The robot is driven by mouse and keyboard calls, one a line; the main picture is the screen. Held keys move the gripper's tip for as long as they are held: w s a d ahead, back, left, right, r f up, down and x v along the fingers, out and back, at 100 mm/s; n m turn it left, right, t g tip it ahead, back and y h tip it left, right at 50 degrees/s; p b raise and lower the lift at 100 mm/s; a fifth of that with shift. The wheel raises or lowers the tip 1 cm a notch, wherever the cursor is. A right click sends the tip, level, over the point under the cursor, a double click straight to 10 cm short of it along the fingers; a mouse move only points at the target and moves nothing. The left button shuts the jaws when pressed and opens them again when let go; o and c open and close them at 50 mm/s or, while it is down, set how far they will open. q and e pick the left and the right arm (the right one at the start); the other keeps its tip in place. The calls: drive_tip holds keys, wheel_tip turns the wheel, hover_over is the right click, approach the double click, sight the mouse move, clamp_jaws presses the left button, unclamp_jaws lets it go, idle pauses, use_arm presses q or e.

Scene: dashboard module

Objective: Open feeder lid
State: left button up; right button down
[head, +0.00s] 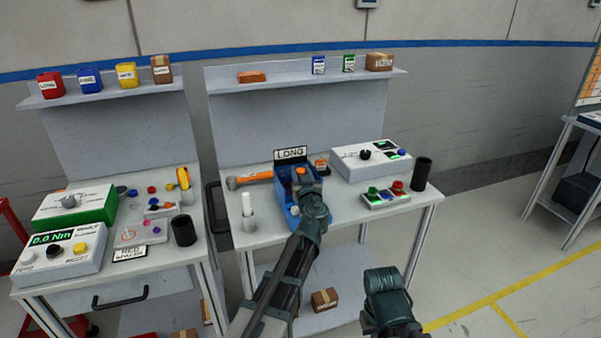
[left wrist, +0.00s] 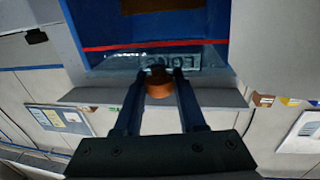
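The feeder is a blue box (head: 284,190) on the right-hand bench, with a LONG sign (head: 290,153) at its back. My left gripper (head: 304,184) reaches over it and hides part of it. In the left wrist view, an orange-brown knob (left wrist: 159,89) sits between the two fingertips of my left gripper (left wrist: 160,80), which look closed against its sides. A clear panel with LONG lettering (left wrist: 188,61) shows just behind the knob. How far the lid is tilted is hard to tell. Only a dark part of my right arm shows, without fingers.
A white control box (head: 371,160), a button box (head: 385,196) and a black cup (head: 422,174) stand right of the feeder. An orange-handled tool (head: 249,180) and a white cylinder in a holder (head: 248,212) stand left. A shelf (head: 230,87) is above.

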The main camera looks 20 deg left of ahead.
use_arm(q)
clamp_jaws()
idle(0.9)
